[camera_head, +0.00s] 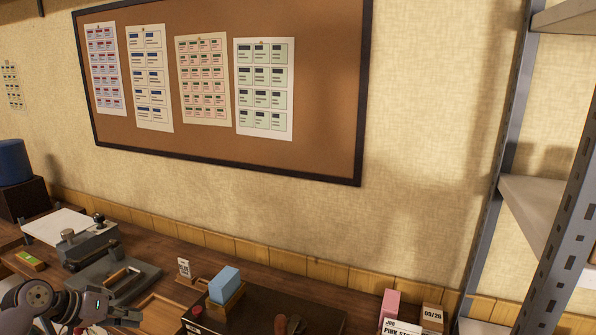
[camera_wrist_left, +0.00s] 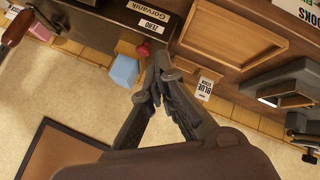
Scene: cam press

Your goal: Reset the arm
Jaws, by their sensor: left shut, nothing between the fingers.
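My left gripper (camera_head: 128,316) is low at the left in the head view, over the bench, partly cut off by the frame edge. In the left wrist view its two fingers (camera_wrist_left: 158,72) meet at the tips with nothing held. A dark box-like unit (camera_head: 320,318) on the bench is right of the gripper in the head view. A reddish-brown handle (camera_wrist_left: 14,31) on a metal lever shows at the left of the wrist view, apart from the fingers. My right gripper is not in view.
A grey press-like device (camera_head: 112,277) stands by my left arm. A light blue block (camera_head: 224,284) and a pink box (camera_head: 390,304) are on the bench (camera_head: 310,285). A metal shelf (camera_head: 545,190) rises at right. A corkboard (camera_head: 320,130) hangs on the wall.

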